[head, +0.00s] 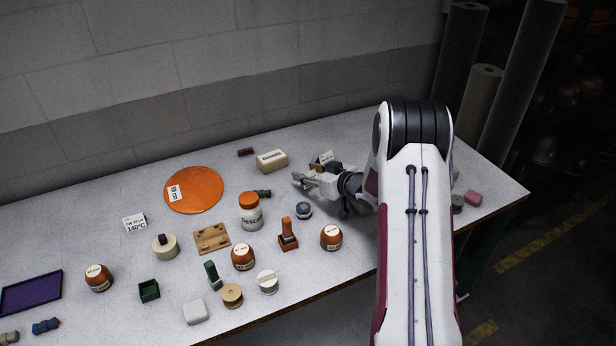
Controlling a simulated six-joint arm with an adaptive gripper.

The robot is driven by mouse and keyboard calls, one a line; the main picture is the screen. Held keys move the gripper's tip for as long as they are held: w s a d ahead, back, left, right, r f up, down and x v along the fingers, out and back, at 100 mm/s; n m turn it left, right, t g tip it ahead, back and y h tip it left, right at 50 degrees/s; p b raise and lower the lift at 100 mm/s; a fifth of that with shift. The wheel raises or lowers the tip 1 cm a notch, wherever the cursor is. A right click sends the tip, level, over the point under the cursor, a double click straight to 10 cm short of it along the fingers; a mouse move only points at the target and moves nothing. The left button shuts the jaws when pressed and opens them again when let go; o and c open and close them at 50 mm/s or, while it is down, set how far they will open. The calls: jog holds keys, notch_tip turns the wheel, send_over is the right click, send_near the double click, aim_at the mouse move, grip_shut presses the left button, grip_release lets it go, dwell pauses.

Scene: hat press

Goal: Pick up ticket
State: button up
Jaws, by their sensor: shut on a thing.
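My gripper (302,180) reaches in from the right, low over the back right part of the table, with its fingers pointing left. It is shut on a small, pale, flat thing at its fingers, which looks like the ticket; the fingers and the dim light hide its outline. A white printed card (322,158) shows just behind the gripper, partly hidden by it. Another white card, marked 18 cm (173,193), is on the orange disc (205,190). A folded card marked 140°C (134,223) stands at the left.
A cream block (271,160) lies behind the gripper to the left. A dark blue round pot (304,210) is close in front.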

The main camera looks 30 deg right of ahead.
jog(key=shift+r, duration=4.1)
jog(key=w+a+r, duration=0.1)
jog(key=w+a, duration=0.3)
jog(key=a, duration=0.6)
jog(key=w+a+m+h, duration=0.1)
jog(key=w+a, duration=0.4)
jog(key=a, duration=0.6)
jog(key=w+a+r, duration=0.1)
jog(key=w+a, duration=0.3)
jog(key=a, duration=0.6)
jog(key=shift+w+a+r+h, duration=0.2)
jog(key=shift+a+r+h, duration=0.1)
jog(key=shift+r, duration=0.05)
jog(key=shift+w+f+m, duration=0.1)
jog(key=shift+m, duration=0.3)
jog(key=shift+h, duration=0.3)
